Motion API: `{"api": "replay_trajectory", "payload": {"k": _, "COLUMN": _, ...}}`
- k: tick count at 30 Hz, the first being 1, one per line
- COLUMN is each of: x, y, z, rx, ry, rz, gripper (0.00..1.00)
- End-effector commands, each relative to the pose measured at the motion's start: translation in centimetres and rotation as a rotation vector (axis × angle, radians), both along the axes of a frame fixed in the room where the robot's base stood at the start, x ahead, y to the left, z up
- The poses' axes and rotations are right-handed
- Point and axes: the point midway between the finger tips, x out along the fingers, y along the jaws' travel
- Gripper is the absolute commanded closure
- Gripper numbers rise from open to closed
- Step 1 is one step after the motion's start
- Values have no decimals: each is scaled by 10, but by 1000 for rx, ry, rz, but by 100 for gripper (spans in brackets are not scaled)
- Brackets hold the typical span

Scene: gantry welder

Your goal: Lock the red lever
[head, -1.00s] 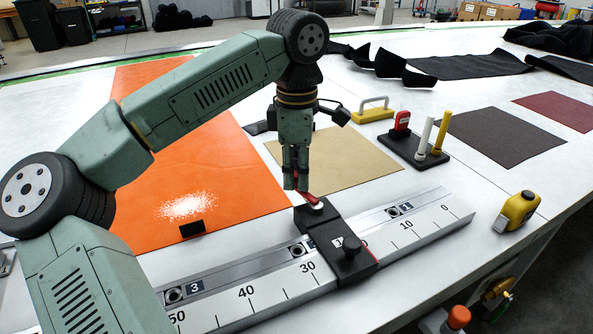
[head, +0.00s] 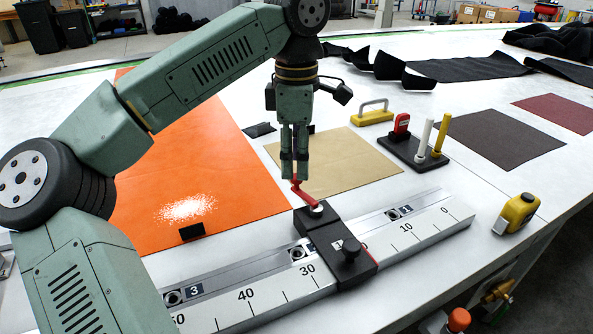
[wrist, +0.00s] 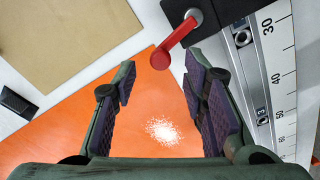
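The red lever (head: 304,193) is mounted on a black sliding block (head: 338,243) that straddles the grey ruler rail. It points from its round pivot toward the far left, to my gripper. In the wrist view the red lever (wrist: 174,42) slants down-left from its pivot, its rounded end close to the gap between my fingertips. My gripper (head: 294,178) is just above the lever's free end. In the wrist view my gripper (wrist: 160,64) has its fingers apart with nothing clamped. Whether a finger touches the lever I cannot tell.
The ruler rail (head: 425,220) runs across the table front. A black knob (head: 351,249) stands on the block. Behind lie a tan sheet (head: 345,160) and an orange sheet (head: 150,215). A black stand with posts (head: 415,150) and a yellow tape measure (head: 516,212) are to the right.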

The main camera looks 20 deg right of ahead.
Motion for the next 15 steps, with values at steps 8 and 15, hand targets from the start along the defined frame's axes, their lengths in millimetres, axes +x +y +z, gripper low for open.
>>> {"api": "replay_trajectory", "payload": {"k": 8, "x": 0, "y": -1, "z": 59, "rx": 0, "ry": -2, "rz": 2, "gripper": 61}}
{"api": "replay_trajectory", "payload": {"k": 15, "x": 0, "y": 0, "z": 78, "rx": 0, "ry": 1, "rz": -1, "gripper": 61}}
